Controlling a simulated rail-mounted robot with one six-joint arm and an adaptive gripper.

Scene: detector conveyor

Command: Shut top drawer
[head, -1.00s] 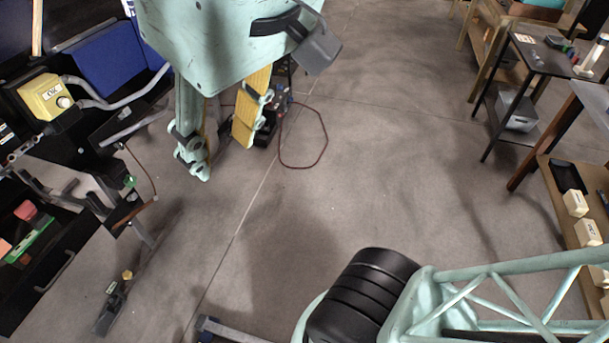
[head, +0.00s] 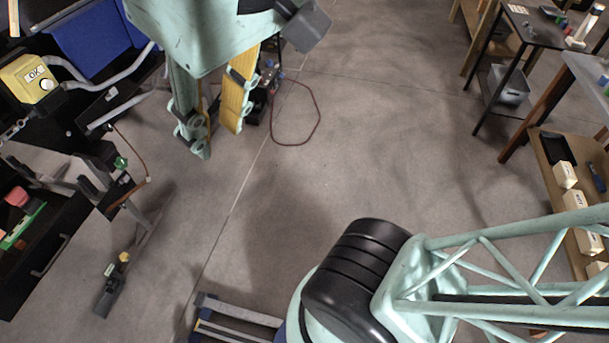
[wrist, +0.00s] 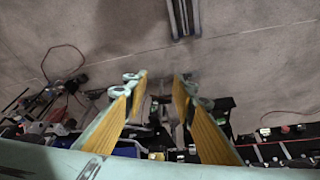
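A black drawer (head: 52,240) stands pulled out at the left edge of the head view. A thin handle is on its front face, and a pink block and a green item lie inside. Part of the drawer is cut off by the picture edge. My gripper (head: 220,138) hangs above the floor to the right of the drawer, well apart from it. Its two yellow-padded fingers are spread with nothing between them. The wrist view also shows the open gripper (wrist: 161,80); I cannot pick out the drawer clearly there.
A yellow box marked OK (head: 30,80) and grey tubing sit above the drawer. A dark stand foot (head: 112,285) is on the floor just right of it. A red cable (head: 318,115) lies on the floor. Tables and a wooden shelf line the right side. The middle floor is clear.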

